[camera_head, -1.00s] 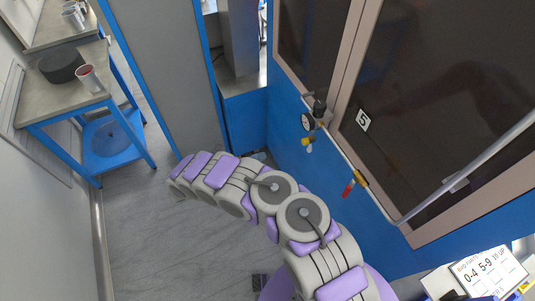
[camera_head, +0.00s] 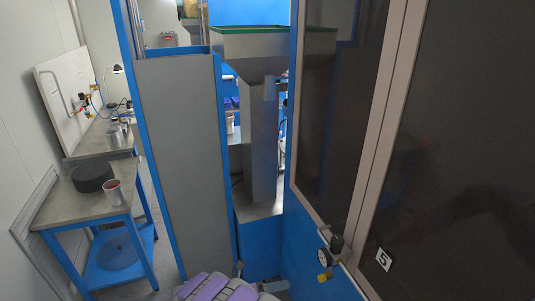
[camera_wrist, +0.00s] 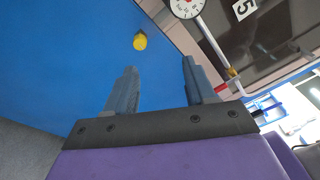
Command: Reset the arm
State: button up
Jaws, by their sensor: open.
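My gripper (camera_wrist: 158,88) shows in the wrist view with its two grey fingers apart and nothing between them. It faces the blue panel (camera_wrist: 60,60) of the machine, with a yellow knob (camera_wrist: 140,41) beyond the fingertips. In the head view only a grey and purple part of my arm shows at the bottom edge; the gripper's fingers cannot be made out there.
A blue-framed table (camera_head: 58,209) at left holds a black round object (camera_head: 93,178) and a cup (camera_head: 114,192). A grey panel (camera_head: 180,150) stands mid-view. The dark-windowed machine at right bears a gauge (camera_head: 324,257) and a "5" label (camera_head: 383,259).

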jog(key=s+d+r+m+g+y, duration=0.1)
jog(key=s+d+r+m+g, duration=0.25)
jog(key=d+r+m, duration=0.45)
jog(key=s+d+r+m+g+y, duration=0.25)
jog(key=d+r+m+g, duration=0.25)
jog(key=d+r, duration=0.3)
jog(key=s+d+r+m+g+y+b, duration=0.1)
jog(key=s+d+r+m+y, duration=0.1)
jog(key=s+r+m, duration=0.3)
jog(key=s+d+r+m+y, duration=0.1)
jog(key=s+r+m+y, duration=0.15)
jog(key=s, duration=0.45)
jog(key=s+a+m+t+y, duration=0.1)
jog(key=s+a+m+y, duration=0.3)
jog(key=s, duration=0.5)
jog(key=s+a+m+t+y, duration=0.2)
jog(key=s+a+m+y, duration=0.2)
jog(key=s+m, duration=0.4)
jog(key=shift+s+a+r+y+b, duration=0.2)
jog(key=shift+s+y+b, duration=0.35)
jog(key=shift+s, duration=0.6)
